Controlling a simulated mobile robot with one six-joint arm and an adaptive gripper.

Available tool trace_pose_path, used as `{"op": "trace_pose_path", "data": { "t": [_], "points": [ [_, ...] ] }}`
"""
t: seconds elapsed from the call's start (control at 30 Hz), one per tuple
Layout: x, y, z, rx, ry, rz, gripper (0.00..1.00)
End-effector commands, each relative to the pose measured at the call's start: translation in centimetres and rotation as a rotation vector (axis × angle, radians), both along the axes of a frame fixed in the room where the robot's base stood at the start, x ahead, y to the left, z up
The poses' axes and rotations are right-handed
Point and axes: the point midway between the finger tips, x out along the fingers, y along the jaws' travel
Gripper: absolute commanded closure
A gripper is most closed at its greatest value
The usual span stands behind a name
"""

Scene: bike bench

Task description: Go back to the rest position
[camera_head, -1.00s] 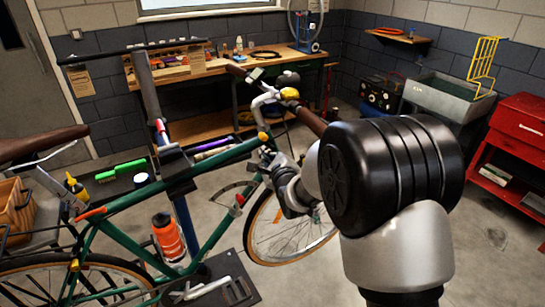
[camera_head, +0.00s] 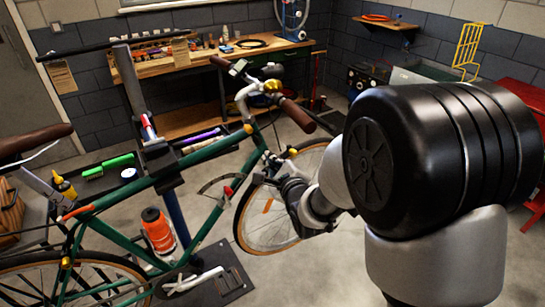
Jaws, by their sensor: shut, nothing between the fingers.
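My arm reaches in from the lower right, its large black joint filling the right side. My gripper (camera_head: 264,179) is small and dark at the arm's far end, beside the bike's front wheel and fork in the picture. It is shut, with nothing seen held in it; its fingertips are hard to make out. I cannot tell whether it touches the bike. The green bike (camera_head: 215,151) hangs on a repair stand (camera_head: 131,82), with its front wheel (camera_head: 248,221) partly hidden behind my wrist.
A wooden workbench (camera_head: 190,63) with tools stands at the back wall. An orange bottle (camera_head: 158,230) sits on the bike frame. A tray (camera_head: 108,174) with a green brush is at left. A red cabinet (camera_head: 520,97) is at right, mostly hidden by my arm.

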Motion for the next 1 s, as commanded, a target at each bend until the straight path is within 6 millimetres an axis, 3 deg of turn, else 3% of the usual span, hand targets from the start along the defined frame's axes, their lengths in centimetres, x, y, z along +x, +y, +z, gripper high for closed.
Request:
{"op": "trace_pose_path", "data": {
  "t": [0.17, 0.27, 0.37, 0.47, 0.57, 0.7, 1.0],
  "points": [
    [-0.1, -0.2, 0.2, -0.017, -0.001, 0.000, 1.00],
    [-0.6, -1.2, 1.0, -0.116, 0.001, 0.002, 1.00],
    [-1.9, -3.3, 2.5, -0.325, 0.015, 0.020, 1.00],
    [-4.7, -5.9, 3.9, -0.598, 0.050, 0.074, 1.00],
    [-8.4, -8.6, 4.9, -0.867, 0.100, 0.168, 1.00],
    [-14.8, -11.7, 5.7, -1.201, 0.170, 0.367, 1.00],
    [-30.2, -15.1, 5.4, -1.671, 0.214, 0.969, 1.00]
  ]
}}
